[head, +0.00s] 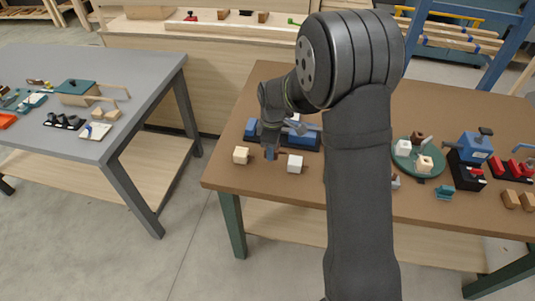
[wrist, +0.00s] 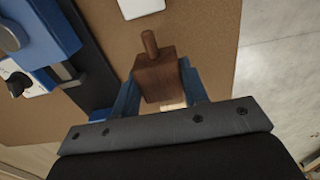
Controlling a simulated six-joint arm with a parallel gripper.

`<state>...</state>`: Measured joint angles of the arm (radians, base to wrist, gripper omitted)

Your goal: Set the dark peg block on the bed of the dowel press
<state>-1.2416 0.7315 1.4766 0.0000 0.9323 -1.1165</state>
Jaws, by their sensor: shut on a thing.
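The dark peg block (wrist: 156,78), a brown block with a round peg (wrist: 150,43) on one face, is between the fingers of my gripper (wrist: 160,82) in the wrist view. My gripper is shut on it. In the head view my gripper (head: 270,152) is over the brown table, near its front left, and the held block cannot be made out clearly. A blue machine (head: 303,138) on a dark base is just behind my gripper. Another blue machine (head: 474,147) with a dark base and handle stands farther right. I cannot tell for sure which is the dowel press.
A pale tan block (head: 241,155) and a white block (head: 295,164) flank my gripper. A green round tray (head: 408,167) holds several blocks. A red tool (head: 520,168) and wooden blocks (head: 510,199) are at far right. A grey table (head: 140,75) stands apart at left.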

